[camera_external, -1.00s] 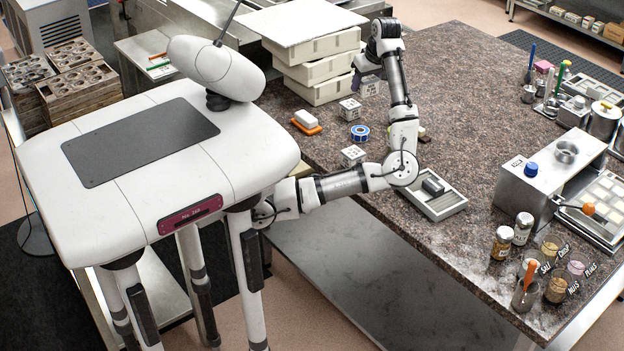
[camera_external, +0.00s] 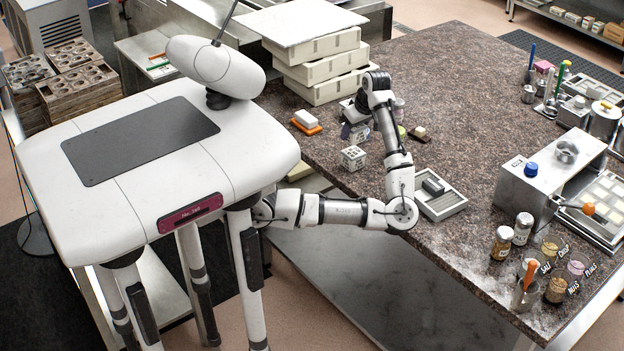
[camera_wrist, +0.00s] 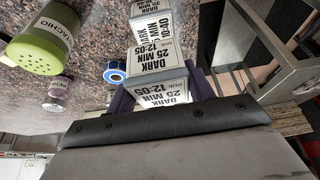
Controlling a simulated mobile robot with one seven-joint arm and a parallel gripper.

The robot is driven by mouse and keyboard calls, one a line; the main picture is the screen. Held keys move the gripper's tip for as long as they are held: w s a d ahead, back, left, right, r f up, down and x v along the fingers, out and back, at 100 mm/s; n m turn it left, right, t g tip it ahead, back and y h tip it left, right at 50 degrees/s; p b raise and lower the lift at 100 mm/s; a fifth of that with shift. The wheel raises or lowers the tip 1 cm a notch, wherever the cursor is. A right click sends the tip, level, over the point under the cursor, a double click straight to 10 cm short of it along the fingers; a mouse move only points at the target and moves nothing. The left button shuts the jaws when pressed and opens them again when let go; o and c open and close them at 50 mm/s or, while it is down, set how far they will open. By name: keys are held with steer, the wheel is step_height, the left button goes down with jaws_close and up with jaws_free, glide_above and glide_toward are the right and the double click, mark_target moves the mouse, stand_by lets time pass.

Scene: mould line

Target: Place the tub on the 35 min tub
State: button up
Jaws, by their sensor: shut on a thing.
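My gripper (camera_wrist: 166,92) has purple fingers shut on a white tub (camera_wrist: 150,30) labelled "DARK 25 MIN 12:05" in the wrist view. In the external view my gripper (camera_external: 354,128) is low at the left side of the counter, and the held tub is mostly hidden there.
A blue tape roll (camera_wrist: 115,75) and a green-lidded pistachio shaker (camera_wrist: 45,45) are left of the held tub. Stacked cream crates (camera_external: 318,72) stand behind my gripper. A grey tray (camera_external: 440,203) lies right of my forearm. The counter's middle is clear.

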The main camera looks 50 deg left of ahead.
mark_target(354, 141)
steer(key=shift+f, duration=2.05)
steer(key=shift+f, duration=0.2)
steer(key=o, duration=1)
steer(key=shift+r, duration=0.1)
steer(key=b+v, duration=0.1)
steer(key=v, duration=1.1)
steer(key=shift+r, duration=0.1)
